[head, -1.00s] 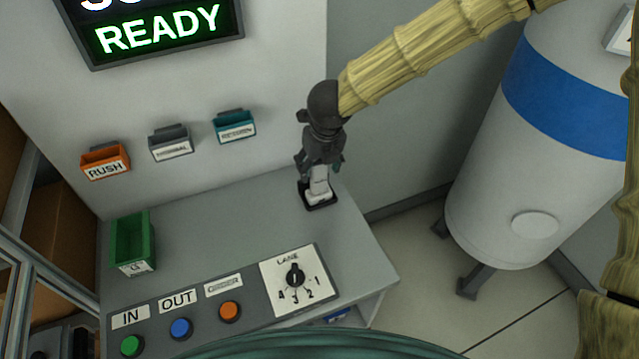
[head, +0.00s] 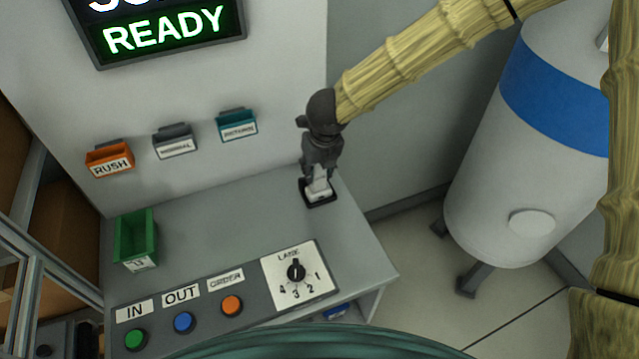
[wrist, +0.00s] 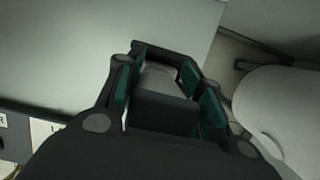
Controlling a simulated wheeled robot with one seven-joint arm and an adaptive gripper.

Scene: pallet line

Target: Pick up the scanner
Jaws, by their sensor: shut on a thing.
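The scanner (head: 319,188) is a pale, upright device on a small black base (head: 319,202) at the right part of the grey bench. My gripper (head: 318,172) comes down on it from above and is shut on its upper part. In the wrist view the scanner's light grey body (wrist: 163,78) lies between the two teal-padded fingers (wrist: 165,92). The scanner still appears to be at its base; I cannot tell whether it touches it. Its upper part is hidden by my gripper in the head view.
The grey bench (head: 235,210) is clear around the base. A green bin (head: 134,240), coloured buttons and a lane dial (head: 296,271) are on its left and front. Orange, grey and teal holders hang on the wall. A white tank (head: 550,130) stands to the right.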

